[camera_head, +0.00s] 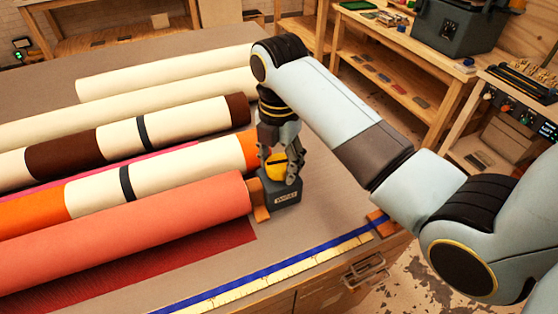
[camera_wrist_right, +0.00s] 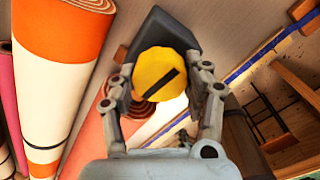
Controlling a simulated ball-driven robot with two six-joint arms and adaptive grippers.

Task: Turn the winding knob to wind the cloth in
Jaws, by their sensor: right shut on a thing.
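The winding knob (camera_head: 275,164) is yellow and sits on a dark grey winder box (camera_head: 281,194) at the right end of the salmon-red cloth roll (camera_head: 130,232). In the right wrist view the knob (camera_wrist_right: 160,74) shows a black bar mark running diagonally across its round face. My right gripper (camera_head: 280,178) points down over the box with its fingers around the knob, shut on it. In the right wrist view its fingers (camera_wrist_right: 163,92) flank the knob on both sides. A flat dark red cloth (camera_head: 190,262) lies on the table in front of the roll. My left gripper is not in view.
Several cream, brown and orange rolls (camera_head: 170,120) lie behind the salmon one. A blue strip and yellow measuring rule (camera_head: 290,268) run along the table's front edge. A small brown block (camera_head: 382,222) lies near the right corner. Workbenches with a toolbox (camera_head: 460,25) stand behind.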

